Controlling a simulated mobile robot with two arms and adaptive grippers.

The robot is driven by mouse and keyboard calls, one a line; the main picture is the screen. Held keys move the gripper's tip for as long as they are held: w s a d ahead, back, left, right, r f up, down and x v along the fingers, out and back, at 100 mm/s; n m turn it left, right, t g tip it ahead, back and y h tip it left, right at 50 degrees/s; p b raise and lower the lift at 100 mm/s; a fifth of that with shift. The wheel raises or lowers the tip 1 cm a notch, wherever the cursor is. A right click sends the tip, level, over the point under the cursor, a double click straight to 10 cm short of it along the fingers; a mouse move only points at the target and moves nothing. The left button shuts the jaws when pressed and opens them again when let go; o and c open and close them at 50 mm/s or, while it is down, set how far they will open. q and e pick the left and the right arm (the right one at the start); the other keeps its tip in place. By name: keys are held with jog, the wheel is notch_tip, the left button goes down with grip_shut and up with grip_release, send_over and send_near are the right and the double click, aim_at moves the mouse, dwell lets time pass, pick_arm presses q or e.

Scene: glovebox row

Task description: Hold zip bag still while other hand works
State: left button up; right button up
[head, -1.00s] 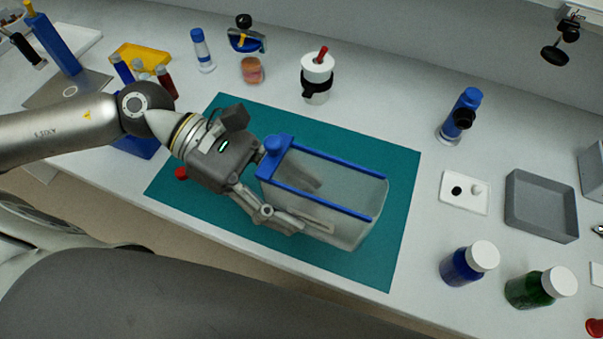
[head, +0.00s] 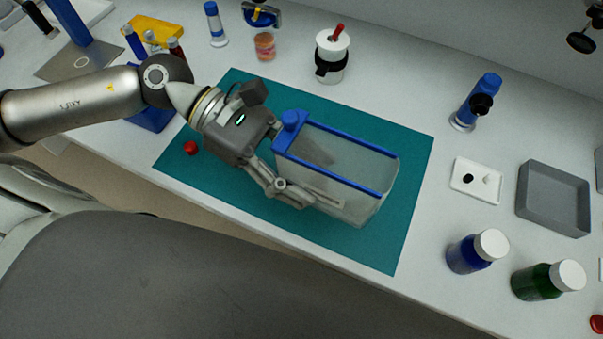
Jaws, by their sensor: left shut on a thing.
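The zip bag (head: 360,178) is clear with blue rails along its top and a blue end piece. It lies on the teal mat (head: 400,225). My left gripper (head: 305,180) reaches in from the left and is shut on the bag's left part. One finger shows along the near side; the other is seen dimly through the clear wall. My right gripper is not in the head view.
A small red object (head: 191,147) lies on the mat's left. Behind the mat stand a white jar with a black band (head: 332,62) and a pinkish jar (head: 265,46). To the right are a white dish (head: 476,188), a grey tray (head: 553,222), a blue bottle (head: 465,258) and a green bottle (head: 535,284).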

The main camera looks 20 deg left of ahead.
pick_arm(q)
jog(key=shift+w+f+b, duration=1.1)
jog(key=shift+w, duration=0.05)
jog(key=shift+w+f+b, duration=1.25)
jog(key=shift+w+b, duration=0.1)
jog(key=shift+b, duration=0.05)
jog(key=shift+w+a+f+b, duration=0.15)
jog(key=shift+w+f+b, duration=0.75)
jog(key=shift+b, duration=0.05)
jog(key=shift+w+a+f+b, duration=0.2)
jog(key=shift+w+f+b, duration=0.25)
jog(key=shift+w+d+f+b, duration=0.15)
jog(key=shift+w+f+b, duration=0.45)
jog(key=shift+b, duration=0.05)
jog(key=shift+w, duration=0.2)
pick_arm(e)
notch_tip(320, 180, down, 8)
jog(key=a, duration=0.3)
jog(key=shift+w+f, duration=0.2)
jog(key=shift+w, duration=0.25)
pick_arm(q)
jog(key=shift+w+f, duration=0.2)
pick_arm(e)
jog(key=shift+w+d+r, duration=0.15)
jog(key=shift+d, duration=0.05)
